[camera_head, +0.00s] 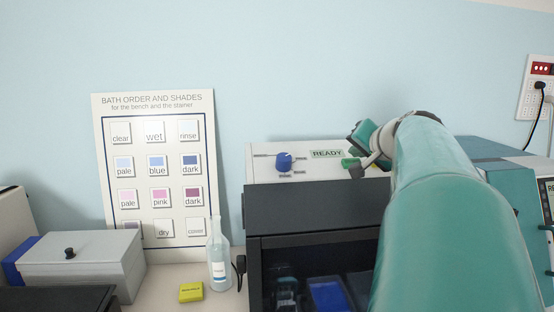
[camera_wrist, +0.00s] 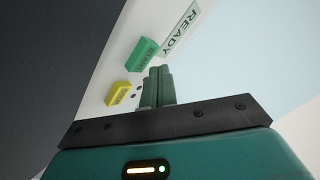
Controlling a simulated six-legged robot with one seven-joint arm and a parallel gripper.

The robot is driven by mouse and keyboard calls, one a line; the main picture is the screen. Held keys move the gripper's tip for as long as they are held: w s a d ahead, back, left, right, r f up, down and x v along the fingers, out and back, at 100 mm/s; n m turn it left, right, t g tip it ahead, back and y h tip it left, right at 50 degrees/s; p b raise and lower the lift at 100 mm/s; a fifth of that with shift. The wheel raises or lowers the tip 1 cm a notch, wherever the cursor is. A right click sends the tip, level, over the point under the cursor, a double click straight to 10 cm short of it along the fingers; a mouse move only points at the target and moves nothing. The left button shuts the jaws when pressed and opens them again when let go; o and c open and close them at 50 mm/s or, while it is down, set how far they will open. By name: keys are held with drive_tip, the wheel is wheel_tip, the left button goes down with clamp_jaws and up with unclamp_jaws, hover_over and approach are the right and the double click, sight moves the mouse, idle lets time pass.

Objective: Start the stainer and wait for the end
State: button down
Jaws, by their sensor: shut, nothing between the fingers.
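The stainer's white control panel (camera_head: 262,167) stands above its dark front housing (camera_head: 310,212). The panel carries a blue knob (camera_head: 284,161), a display reading READY (camera_head: 327,154) and a green button (camera_head: 350,162). The wrist view shows the green button (camera_wrist: 142,54), a yellow button (camera_wrist: 119,94) and the READY display (camera_wrist: 181,27). My gripper (camera_wrist: 158,72) is shut and empty, its fingertips beside the green button in that view. I cannot tell how far they are from the panel. In the head view my arm hides the right part of the panel.
A bath order chart (camera_head: 150,150) leans on the wall. A clear bottle (camera_head: 219,262), a yellow block (camera_head: 191,291) and a grey lidded box (camera_head: 85,262) stand left of the stainer. A teal machine (camera_head: 515,190) is at the right, below a wall socket (camera_head: 540,90).

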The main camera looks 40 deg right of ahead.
idle(0.5)
drive_tip(key=shift+w+d+f, duration=0.1)
drive_tip(key=shift+w+f, duration=0.05)
drive_tip(key=shift+f, duration=0.25)
